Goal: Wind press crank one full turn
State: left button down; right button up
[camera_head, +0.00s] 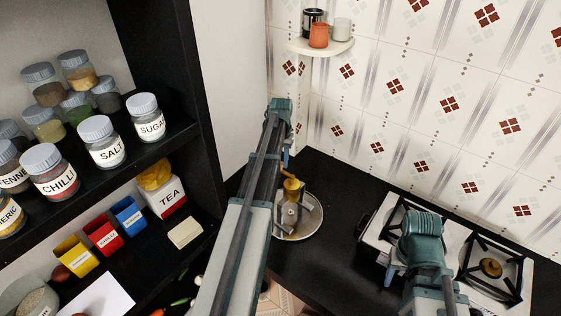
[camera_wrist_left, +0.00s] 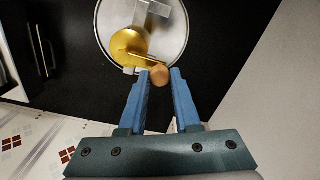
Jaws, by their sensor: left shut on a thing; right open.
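The press (camera_head: 291,210) stands on a round metal tray (camera_head: 314,226) on the black counter. Its top is brass, and the brass drum (camera_wrist_left: 124,43) shows from above in the left wrist view. A thin brass crank arm (camera_wrist_left: 142,60) runs from the drum to a round wooden knob (camera_wrist_left: 160,76). My left gripper (camera_head: 286,162) reaches down beside the press and is shut on the crank knob, with a blue finger on each side. My right gripper (camera_head: 390,277) is open over the stove, apart from the press; its fingers are partly hidden.
A white stove (camera_head: 511,261) with black pot supports stands at the right. A corner shelf (camera_head: 321,46) holds cups above the counter. Shelves of labelled jars (camera_head: 106,142) and small coloured boxes fill the left. The counter behind the tray is bare.

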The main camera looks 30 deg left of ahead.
dwell(0.3)
pick_arm(q)
jog(key=c, duration=0.6)
grip_release()
jog(key=shift+r, duration=0.15)
notch_tip(320, 180, up, 14)
jog(key=p, duration=1.3)
jog(key=shift+f+p, duration=0.25)
jog(key=shift+p, duration=0.15)
